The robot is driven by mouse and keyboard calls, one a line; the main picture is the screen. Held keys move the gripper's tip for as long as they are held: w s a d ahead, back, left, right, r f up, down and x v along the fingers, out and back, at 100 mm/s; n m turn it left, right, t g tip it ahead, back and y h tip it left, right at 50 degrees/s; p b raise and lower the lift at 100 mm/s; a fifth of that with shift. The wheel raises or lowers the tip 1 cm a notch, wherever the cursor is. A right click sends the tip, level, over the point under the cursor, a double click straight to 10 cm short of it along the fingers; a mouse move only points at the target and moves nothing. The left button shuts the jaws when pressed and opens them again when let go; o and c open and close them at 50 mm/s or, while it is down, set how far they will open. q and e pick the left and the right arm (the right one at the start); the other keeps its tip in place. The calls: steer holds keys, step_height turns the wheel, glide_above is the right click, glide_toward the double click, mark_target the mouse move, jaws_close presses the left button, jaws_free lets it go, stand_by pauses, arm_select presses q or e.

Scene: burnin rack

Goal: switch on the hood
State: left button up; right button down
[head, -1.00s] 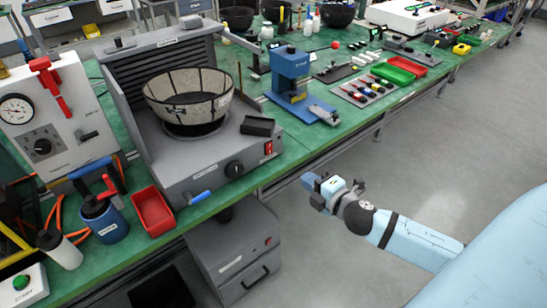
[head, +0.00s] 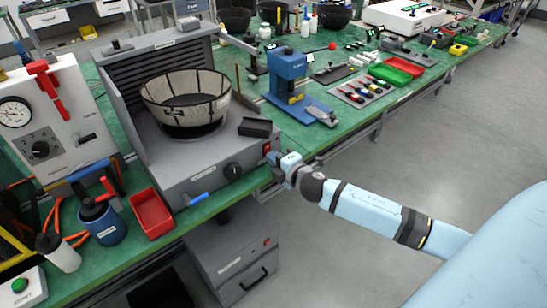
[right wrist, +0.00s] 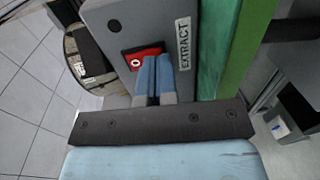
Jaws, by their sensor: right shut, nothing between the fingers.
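The hood (head: 205,172) is a grey box with a slatted back and a mesh-sided round basket (head: 188,98) on top. Its red switch (head: 266,149) sits at the right end of the front face, beside a black knob (head: 232,171). In the right wrist view the red switch (right wrist: 143,56) shows an "O" mark next to an "EXTRACT" label (right wrist: 182,42). My right gripper (head: 277,163) is at the hood's front right corner. In the wrist view its blue fingertips (right wrist: 153,72) are together, empty, and overlap the switch's lower edge; contact cannot be told. My left gripper is not in view.
A red tray (head: 152,213), a blue canister (head: 103,222) and a white bottle (head: 58,251) stand left of the hood. A blue press (head: 287,75) stands behind right. The floor right of the bench is clear.

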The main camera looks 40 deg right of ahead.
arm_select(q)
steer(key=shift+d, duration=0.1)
arm_select(e)
steer(key=shift+w, duration=0.2)
steer(key=shift+w+f+b, duration=0.15)
steer(key=shift+f+b, duration=0.25)
steer(key=shift+b, duration=0.55)
steer(key=shift+r+p, duration=0.3)
steer(key=shift+r, duration=0.1)
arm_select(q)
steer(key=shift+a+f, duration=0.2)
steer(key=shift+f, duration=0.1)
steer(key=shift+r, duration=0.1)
arm_select(e)
steer(key=shift+f, duration=0.1)
